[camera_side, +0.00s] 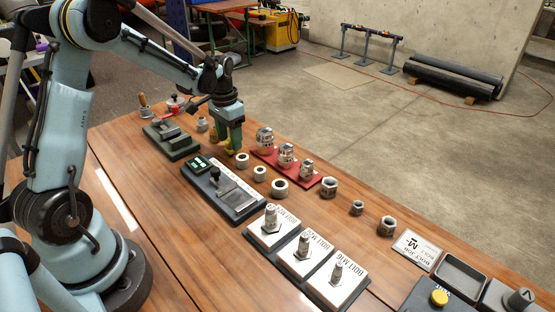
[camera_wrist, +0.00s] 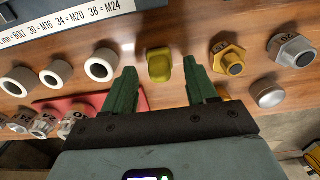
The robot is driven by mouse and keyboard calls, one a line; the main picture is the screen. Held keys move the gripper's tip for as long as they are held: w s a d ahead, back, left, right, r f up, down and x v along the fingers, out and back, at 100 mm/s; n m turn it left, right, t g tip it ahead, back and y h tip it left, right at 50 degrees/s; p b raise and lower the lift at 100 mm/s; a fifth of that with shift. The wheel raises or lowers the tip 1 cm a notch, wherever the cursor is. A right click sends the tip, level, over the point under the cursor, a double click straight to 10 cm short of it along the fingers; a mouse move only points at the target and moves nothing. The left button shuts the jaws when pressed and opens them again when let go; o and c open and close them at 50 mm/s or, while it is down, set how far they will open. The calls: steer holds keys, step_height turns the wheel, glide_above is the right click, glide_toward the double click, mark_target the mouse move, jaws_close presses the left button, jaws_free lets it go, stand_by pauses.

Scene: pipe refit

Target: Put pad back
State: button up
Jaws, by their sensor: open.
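A small olive-yellow block with rounded edges (camera_wrist: 159,65) stands on the wooden table in the wrist view; it may be the pad, but I cannot be sure. My gripper (camera_wrist: 160,72) is open, its two green fingers on either side of the block with gaps to both. In the side view my gripper (camera_side: 230,146) points down at the table, left of the red tray. The fingers largely hide the block there. A yellow hex nut with a dark centre (camera_wrist: 229,60) stands just right of the right finger in the wrist view.
Three pale rings (camera_wrist: 100,66) stand left of the fingers. A red tray (camera_side: 262,155) with large metal nuts is close to the gripper. A silver hex piece (camera_wrist: 292,51) and a silver cap (camera_wrist: 268,93) stand at right. A green fixture (camera_side: 172,143) and labelled gauge board (camera_side: 238,203) are nearby.

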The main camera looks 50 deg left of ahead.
mark_target(229, 139)
step_height(229, 139, up, 10)
steer(key=s+d+t, duration=0.3)
steer(key=s+d, duration=0.2)
steer(key=d, duration=0.3)
steer(key=s+d+r+t, duration=0.1)
steer(key=s+d+t, duration=0.3)
steer(key=d, duration=0.5)
steer(key=s, duration=0.2)
steer(key=shift+s+d+r, duration=0.25)
steer(key=shift+s+d, duration=0.05)
